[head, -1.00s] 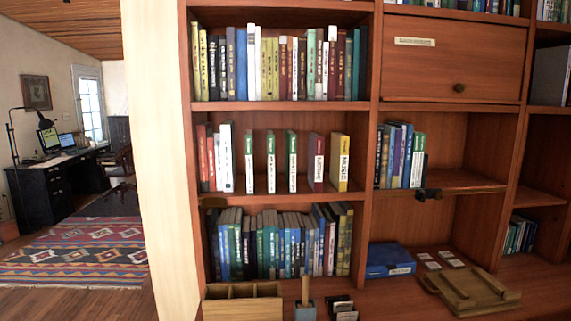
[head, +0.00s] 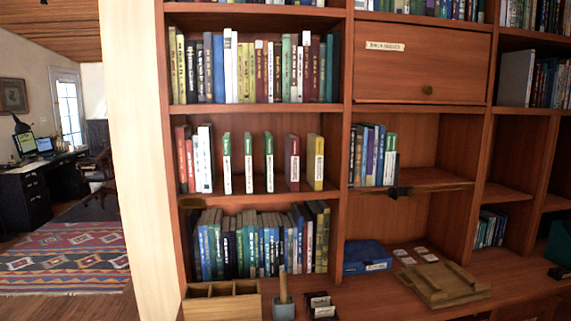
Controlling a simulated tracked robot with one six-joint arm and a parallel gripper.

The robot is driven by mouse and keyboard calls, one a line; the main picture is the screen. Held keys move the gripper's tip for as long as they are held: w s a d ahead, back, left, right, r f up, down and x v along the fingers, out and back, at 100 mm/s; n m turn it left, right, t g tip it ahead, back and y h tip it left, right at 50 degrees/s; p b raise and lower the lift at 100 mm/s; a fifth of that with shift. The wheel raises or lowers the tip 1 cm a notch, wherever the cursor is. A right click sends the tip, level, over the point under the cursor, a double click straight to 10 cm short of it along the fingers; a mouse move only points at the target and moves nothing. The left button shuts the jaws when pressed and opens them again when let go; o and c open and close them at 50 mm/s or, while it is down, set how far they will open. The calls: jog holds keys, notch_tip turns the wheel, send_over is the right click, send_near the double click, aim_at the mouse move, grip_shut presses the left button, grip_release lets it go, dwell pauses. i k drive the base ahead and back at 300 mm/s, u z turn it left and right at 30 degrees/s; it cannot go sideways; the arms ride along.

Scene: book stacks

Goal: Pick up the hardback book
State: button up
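Many books stand in the bookcase, and I cannot tell which one is the hardback book. On the middle shelf, white books with green tops (head: 248,162), a maroon and white book (head: 292,162) and a yellow book (head: 315,162) stand upright with gaps between them. Left of them, red and white books (head: 205,158) stand close together. A blue flat box or book (head: 367,258) lies on the lower ledge. My gripper is not in view.
The upper row (head: 255,68) and lower row (head: 260,243) are tightly packed. A wooden organizer (head: 222,303), a pen cup (head: 283,308) and a wooden board (head: 442,283) stand on the ledge. A dark fixture (head: 399,191) juts from a shelf edge. Open floor with a rug (head: 70,260) lies left.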

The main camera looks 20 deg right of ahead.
aim_at(291, 142)
jog(key=z, duration=0.05)
jog(key=i, duration=1)
jog(key=u, duration=0.05)
